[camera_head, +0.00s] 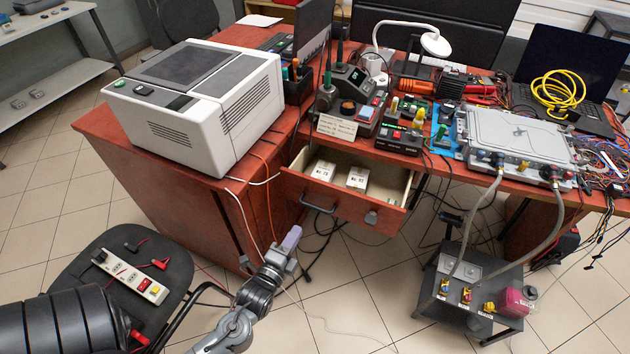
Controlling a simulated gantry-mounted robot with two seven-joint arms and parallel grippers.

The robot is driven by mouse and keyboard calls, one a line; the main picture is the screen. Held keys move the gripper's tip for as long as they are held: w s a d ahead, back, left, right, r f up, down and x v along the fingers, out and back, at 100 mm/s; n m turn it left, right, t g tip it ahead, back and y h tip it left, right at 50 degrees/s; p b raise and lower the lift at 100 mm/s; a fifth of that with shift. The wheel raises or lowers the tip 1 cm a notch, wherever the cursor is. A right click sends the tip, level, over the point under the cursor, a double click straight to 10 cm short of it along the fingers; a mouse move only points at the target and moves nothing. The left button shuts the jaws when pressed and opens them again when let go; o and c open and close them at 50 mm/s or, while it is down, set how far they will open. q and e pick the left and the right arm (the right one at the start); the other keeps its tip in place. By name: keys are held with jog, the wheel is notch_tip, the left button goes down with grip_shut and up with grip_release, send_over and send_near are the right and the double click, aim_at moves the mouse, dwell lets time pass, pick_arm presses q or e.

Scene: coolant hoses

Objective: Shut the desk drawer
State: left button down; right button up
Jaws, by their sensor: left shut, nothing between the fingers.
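The desk drawer (346,206) is pulled out from under the red-brown desk top, so its inside shows. It has a red-brown front with a dark bar handle (319,207) and a grey fitting at the right. Two small white labelled boxes (357,178) lie inside it. My left gripper (293,237) is shut and empty, in front of the drawer and just below left of its front in the picture. It appears apart from the drawer front. My right gripper is not in view.
A white printer-like machine (205,105) stands on the cabinet left of the drawer. Cables hang near the gripper. A chair (110,260) with a power strip is at lower left. A dark stand (480,285) with hoses stands right. Tiled floor (345,290) below the drawer is mostly clear.

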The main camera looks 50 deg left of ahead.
pick_arm(q)
jog(key=r+p, duration=0.1)
jog(key=r, duration=0.1)
jog(key=b, duration=0.5)
send_near(320, 187)
jog(key=x, duration=0.5)
jog(key=shift+w+a, duration=0.2)
jog(key=shift+w+a+b, duration=0.25)
jog(key=shift+w+b, duration=0.15)
jog(key=shift+w, duration=0.15)
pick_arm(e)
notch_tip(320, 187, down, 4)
